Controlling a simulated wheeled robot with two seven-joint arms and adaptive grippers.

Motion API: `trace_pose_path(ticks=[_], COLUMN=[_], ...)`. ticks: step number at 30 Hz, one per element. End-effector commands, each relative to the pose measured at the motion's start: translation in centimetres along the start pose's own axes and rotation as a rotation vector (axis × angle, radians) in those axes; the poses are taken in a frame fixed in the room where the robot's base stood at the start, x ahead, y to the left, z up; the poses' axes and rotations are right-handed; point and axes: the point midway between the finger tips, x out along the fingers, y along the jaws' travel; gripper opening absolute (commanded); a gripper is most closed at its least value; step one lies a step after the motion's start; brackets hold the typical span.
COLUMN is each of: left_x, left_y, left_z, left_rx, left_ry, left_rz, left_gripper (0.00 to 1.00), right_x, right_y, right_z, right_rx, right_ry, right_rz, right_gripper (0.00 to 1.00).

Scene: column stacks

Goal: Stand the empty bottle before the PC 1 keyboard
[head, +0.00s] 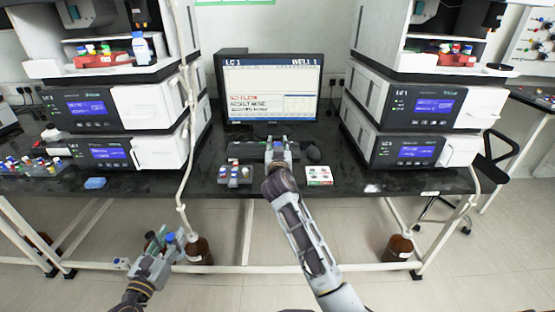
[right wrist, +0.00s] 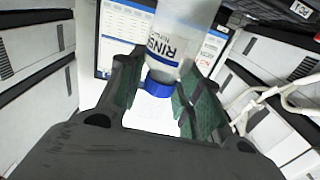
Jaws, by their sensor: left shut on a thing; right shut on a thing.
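My right gripper (head: 278,143) is shut on a clear bottle (right wrist: 182,32) with a blue cap (right wrist: 160,84) and a label starting "RINS". It looks empty, but I cannot be sure. In the head view the gripper is over the bench, in front of the monitor (head: 270,95) and at the right part of the dark keyboard (head: 243,151), hiding most of the bottle. Whether the bottle touches the bench cannot be told. My left gripper (head: 166,241) is low, in front of the bench, shut on a blue-topped thing (head: 170,237) mostly hidden by its fingers.
A grey vial holder (head: 235,175) and a white card with coloured spots (head: 319,175) lie at the bench's front edge, left and right of my right arm. A mouse (head: 313,154) is right of the keyboard. Instrument stacks flank the monitor. Brown bottles (head: 399,247) stand below.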

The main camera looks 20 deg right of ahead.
Motion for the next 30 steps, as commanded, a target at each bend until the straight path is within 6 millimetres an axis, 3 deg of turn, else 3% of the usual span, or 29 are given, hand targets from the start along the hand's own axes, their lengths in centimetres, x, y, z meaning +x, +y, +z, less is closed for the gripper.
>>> trace_pose_path(ticks=[9, 21, 30], left_x=[0.0, 0.0, 0.0], left_y=[0.0, 0.0, 0.0], left_z=[0.0, -1.3, -1.3], left_rx=[0.000, 0.000, 0.000], left_ry=[-0.001, -0.001, -0.001], left_rz=[0.000, 0.000, 0.000], left_gripper=[0.21, 0.21, 0.21], right_x=[0.0, 0.0, 0.0], right_y=[0.0, 0.0, 0.0], right_z=[0.2, 4.5, 4.9], right_rx=[0.000, -0.001, 0.000], right_ry=[0.000, -0.001, 0.000], right_rz=[0.000, 0.000, 0.000], right_gripper=[0.21, 0.21, 0.21])
